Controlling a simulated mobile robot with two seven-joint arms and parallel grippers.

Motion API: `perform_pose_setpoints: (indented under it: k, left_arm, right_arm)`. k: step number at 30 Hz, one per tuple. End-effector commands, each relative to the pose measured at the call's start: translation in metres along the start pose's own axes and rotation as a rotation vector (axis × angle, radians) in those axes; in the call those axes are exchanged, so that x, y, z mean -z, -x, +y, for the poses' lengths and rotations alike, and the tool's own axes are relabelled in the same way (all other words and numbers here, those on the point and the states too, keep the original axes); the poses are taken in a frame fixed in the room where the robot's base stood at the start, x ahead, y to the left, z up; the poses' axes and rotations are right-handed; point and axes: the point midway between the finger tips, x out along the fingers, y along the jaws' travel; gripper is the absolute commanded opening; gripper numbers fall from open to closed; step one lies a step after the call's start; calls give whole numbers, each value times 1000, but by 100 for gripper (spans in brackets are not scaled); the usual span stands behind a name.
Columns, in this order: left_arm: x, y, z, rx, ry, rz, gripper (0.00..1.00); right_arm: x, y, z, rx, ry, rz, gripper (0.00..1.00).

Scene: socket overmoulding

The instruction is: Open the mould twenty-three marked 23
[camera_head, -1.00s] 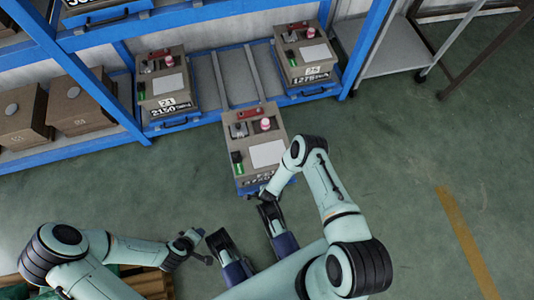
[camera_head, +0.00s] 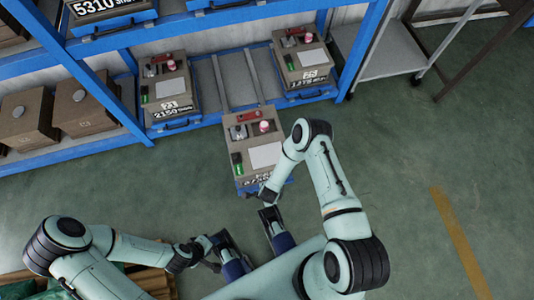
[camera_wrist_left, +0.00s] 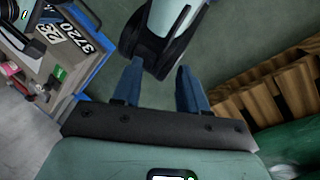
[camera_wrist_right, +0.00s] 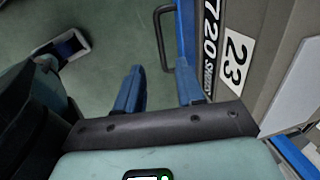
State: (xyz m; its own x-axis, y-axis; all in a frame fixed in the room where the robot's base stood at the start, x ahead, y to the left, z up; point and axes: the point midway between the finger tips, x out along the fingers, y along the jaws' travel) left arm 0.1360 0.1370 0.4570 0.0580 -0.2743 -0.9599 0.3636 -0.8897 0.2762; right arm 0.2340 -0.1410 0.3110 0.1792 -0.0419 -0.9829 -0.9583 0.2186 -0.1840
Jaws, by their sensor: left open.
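Mould 23 (camera_head: 240,172) is a grey-brown box on a blue tray out in front of the rack. Its top carries a white plate, a pink cylinder, a red part and a green part. The 23 label (camera_wrist_right: 236,60) shows in the right wrist view and again in the left wrist view (camera_wrist_left: 50,32). My right gripper (camera_head: 262,196) is open at the mould's front; in its wrist view the tray handle (camera_wrist_right: 165,40) lies just beyond the gap between its fingers (camera_wrist_right: 160,88). My left gripper (camera_head: 212,246) is open and empty, apart from the mould; its fingers (camera_wrist_left: 158,85) show in its wrist view.
Mould 21 (camera_head: 172,100) and another mould (camera_head: 308,68) stand on the blue rack (camera_head: 100,90) behind. Brown boxes (camera_head: 85,105) stand on the left shelf. A grey table (camera_head: 385,55) is at the back right. Wooden pallets (camera_wrist_left: 280,90) lie near my left arm. The green floor on the right is clear.

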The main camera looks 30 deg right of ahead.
Motion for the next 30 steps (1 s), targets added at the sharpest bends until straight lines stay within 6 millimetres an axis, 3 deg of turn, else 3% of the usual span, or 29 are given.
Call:
perform_pose_setpoints:
  k: [3,7,26,30]
  left_arm:
    - [-9,7,2,-1,-2,-24,43]
    - [-14,9,3,-1,-3,-40,43]
    - [-14,10,3,-1,-3,-41,43]
    - [-21,28,8,0,-3,-58,43]
  right_arm:
    - [0,17,-1,1,-1,0,38]
    - [0,24,0,-1,-1,1,38]
    - [0,26,0,0,-1,1,38]
    - [0,48,-7,7,-1,-1,38]
